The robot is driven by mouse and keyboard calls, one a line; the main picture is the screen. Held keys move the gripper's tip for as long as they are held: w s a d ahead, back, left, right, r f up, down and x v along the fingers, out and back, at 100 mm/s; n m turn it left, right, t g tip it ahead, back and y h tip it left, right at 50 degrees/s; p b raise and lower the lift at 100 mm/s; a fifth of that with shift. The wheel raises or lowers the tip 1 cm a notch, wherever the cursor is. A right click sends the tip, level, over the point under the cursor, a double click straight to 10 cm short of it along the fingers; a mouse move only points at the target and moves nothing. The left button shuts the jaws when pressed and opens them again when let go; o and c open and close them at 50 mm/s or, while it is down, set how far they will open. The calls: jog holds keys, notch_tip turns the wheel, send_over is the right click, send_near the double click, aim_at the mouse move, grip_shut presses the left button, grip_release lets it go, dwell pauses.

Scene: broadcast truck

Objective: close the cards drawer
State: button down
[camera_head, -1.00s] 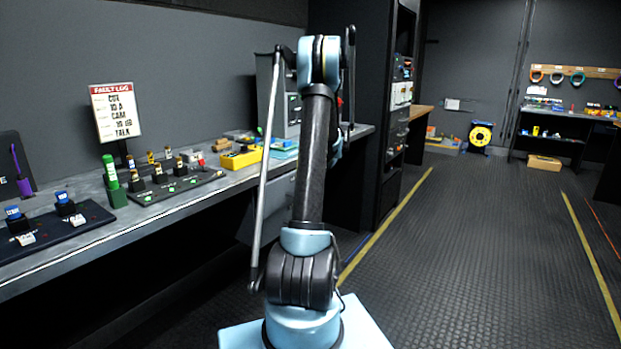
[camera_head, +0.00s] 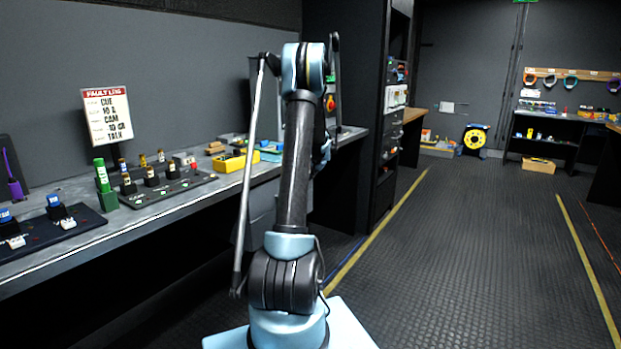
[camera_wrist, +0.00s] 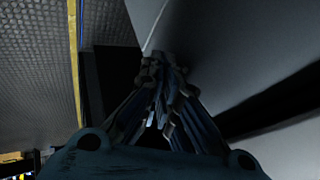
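Pale grey drawer fronts (camera_head: 262,205) show under the bench, partly behind my arm. I cannot read a label to tell which is the cards drawer, or how far it stands out. In the wrist view, a large pale grey panel (camera_wrist: 225,45) fills the right side, with a dark gap below it. My gripper (camera_wrist: 163,62) points at the lower left edge of this panel, its fingers drawn together with nothing visible between them. I cannot tell whether it touches the panel. In the head view the gripper is hidden behind my arm.
The bench (camera_head: 160,212) runs along the left, carrying a fault sign (camera_head: 107,115), a green marker (camera_head: 102,176) and a yellow tray (camera_head: 236,161). A tall dark rack (camera_head: 345,90) stands beyond it. The ridged floor (camera_head: 450,250) to the right is clear.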

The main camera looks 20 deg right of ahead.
jog(key=s+d+f+v, duration=0.1)
jog(key=d+v, duration=0.1)
jog(key=v, duration=0.9)
jog(key=shift+s+r, duration=0.15)
jog(key=shift+s, duration=0.45)
jog(key=shift+a, duration=0.2)
jog(key=s+a+r+n+g+y, duration=0.1)
jog(key=s+a+r+n, duration=0.15)
jog(key=s+a, duration=0.95)
jog(key=s+a+r+n+g, duration=0.25)
jog(key=s+a, duration=0.45)
jog(key=a, duration=0.8)
jog(key=s+a+f+n, duration=0.1)
jog(key=s+a+f, duration=0.3)
jog(key=s, duration=0.5)
jog(key=s+a+f+n+g, duration=0.1)
jog(key=s+a+f, duration=0.3)
jog(key=s, duration=0.5)
jog(key=s+a+f+n, duration=0.3)
jog(key=s+a+f, duration=0.1)
jog(key=s, duration=0.5)
jog(key=shift+s+g, duration=0.35)
jog(key=shift+s, duration=0.05)
jog(key=shift+f, duration=0.15)
